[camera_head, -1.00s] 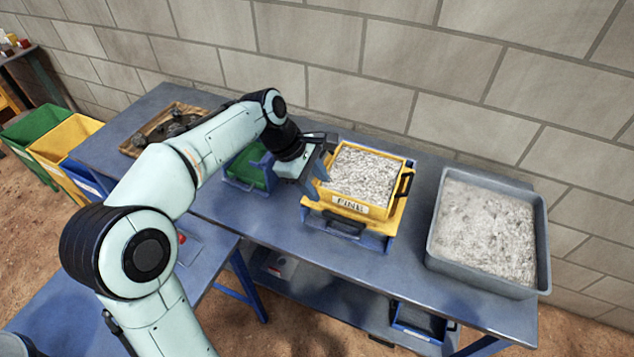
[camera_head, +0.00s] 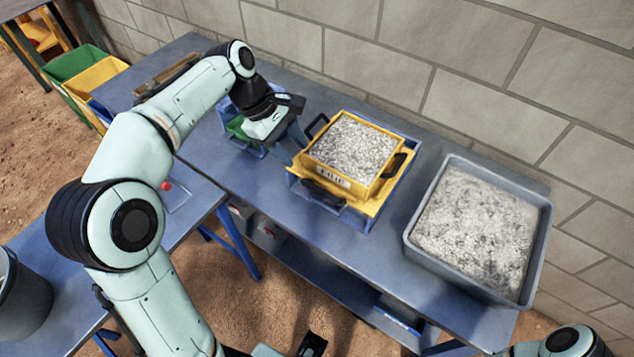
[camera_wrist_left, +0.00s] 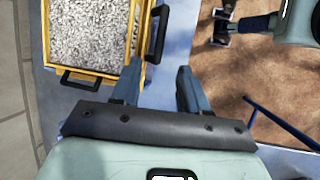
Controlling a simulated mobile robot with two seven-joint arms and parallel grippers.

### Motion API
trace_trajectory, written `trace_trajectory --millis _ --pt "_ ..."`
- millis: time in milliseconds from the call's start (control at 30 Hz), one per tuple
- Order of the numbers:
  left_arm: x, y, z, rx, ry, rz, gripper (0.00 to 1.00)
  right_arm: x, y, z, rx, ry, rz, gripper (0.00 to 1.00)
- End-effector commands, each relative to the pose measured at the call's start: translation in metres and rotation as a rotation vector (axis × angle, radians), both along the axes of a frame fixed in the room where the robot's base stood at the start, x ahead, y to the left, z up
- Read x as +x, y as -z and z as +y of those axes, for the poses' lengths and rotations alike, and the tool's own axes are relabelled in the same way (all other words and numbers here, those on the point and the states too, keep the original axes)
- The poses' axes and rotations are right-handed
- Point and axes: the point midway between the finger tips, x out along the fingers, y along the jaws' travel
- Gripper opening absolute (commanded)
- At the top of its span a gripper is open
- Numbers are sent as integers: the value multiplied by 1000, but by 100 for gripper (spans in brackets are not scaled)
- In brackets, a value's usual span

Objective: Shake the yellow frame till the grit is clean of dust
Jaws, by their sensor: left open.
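The yellow frame (camera_head: 358,188) sits level in a blue stand (camera_head: 352,217) on the blue bench, with black handles on its sides and a label on its front. It is filled with grey-white speckled grit (camera_head: 352,146). My left gripper (camera_head: 292,144) is open and empty, just left of the frame and apart from its left handle (camera_head: 317,126). In the left wrist view the open fingers (camera_wrist_left: 156,82) point past the frame (camera_wrist_left: 103,76) and its handles, with nothing between them. Part of my right gripper (camera_wrist_left: 224,24) shows in the left wrist view, its jaws unclear.
A grey tray (camera_head: 412,228) of pale grit stands at the right. A green container (camera_head: 236,128) in a blue holder is partly hidden behind my left gripper. A wooden tray lies at the bench's far left. Bare bench lies between frame and grey tray.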

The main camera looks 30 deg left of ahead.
Motion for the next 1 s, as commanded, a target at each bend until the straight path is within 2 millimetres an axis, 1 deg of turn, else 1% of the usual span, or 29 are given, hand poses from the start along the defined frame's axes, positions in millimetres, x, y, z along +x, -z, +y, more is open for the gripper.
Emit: trace_trajectory --millis 133,233,500,700,833,1000 --pt "1 7 -3 -2 6 2 44 -2 2 0 1 -1 2 43" --pt "2 20 -9 -1 7 4 44 -3 6 0 0 0 4 43" --pt "10 73 -31 -1 7 5 44 -8 17 0 0 0 10 43" --pt "16 104 -45 -1 6 3 44 -11 22 0 0 -1 12 43" --pt "18 115 -50 0 5 0 44 -11 24 0 0 0 12 43" --pt "19 121 -53 0 5 0 44 -11 24 0 0 0 13 43"
